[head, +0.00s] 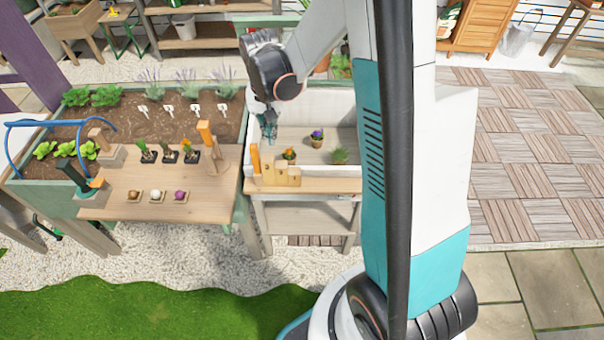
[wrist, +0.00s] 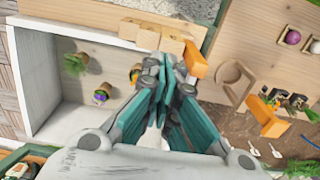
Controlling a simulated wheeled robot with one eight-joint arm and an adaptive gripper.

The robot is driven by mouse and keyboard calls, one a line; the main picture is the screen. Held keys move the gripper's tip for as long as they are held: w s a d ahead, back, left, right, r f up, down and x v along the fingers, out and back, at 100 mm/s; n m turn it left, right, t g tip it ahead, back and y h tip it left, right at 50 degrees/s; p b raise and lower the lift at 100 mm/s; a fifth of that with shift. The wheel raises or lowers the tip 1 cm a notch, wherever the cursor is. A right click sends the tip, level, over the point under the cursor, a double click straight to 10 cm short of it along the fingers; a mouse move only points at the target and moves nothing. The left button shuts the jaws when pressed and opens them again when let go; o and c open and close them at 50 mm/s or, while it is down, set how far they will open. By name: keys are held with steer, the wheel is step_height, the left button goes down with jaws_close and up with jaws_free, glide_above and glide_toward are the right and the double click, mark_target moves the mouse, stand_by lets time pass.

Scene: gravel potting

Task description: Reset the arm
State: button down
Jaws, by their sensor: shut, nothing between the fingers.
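My gripper (head: 268,128) hangs from my raised arm over the left part of the white-walled potting tray (head: 310,101) in the head view. In the wrist view my gripper (wrist: 172,65) points down, its teal fingers closed together with nothing between them. Inside the tray are a small pot with purple and yellow flowers (head: 317,139), a pot with an orange flower (head: 289,156) and a green grassy plant (head: 339,157). These plants also show left of the fingers in the wrist view, the purple one (wrist: 101,95) nearest my gripper's base.
Wooden blocks (head: 282,176) and an orange upright piece (head: 255,158) line the tray's front left. The wooden table (head: 130,208) beside it holds bulbs in small trays, black seedling pots and a tool stand. A planted soil bed (head: 180,118) lies behind.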

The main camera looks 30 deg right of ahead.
steer(key=shift+r+p, duration=0.4)
steer(key=shift+r, duration=0.35)
steer(key=s+a+r+n+t+b, duration=0.1)
steer(key=s+a+r+n+t, duration=0.2)
steer(key=s+r, duration=0.4)
steer(key=s+a+r+n+t+b, duration=0.1)
steer(key=s+a+r+n+t, duration=0.2)
steer(key=s+r, duration=0.4)
steer(key=s+a+t, duration=0.1)
steer(key=s, duration=0.2)
steer(key=shift+s+r+n, duration=0.25)
steer(key=shift+s+n, duration=0.15)
stand_by(1.3)
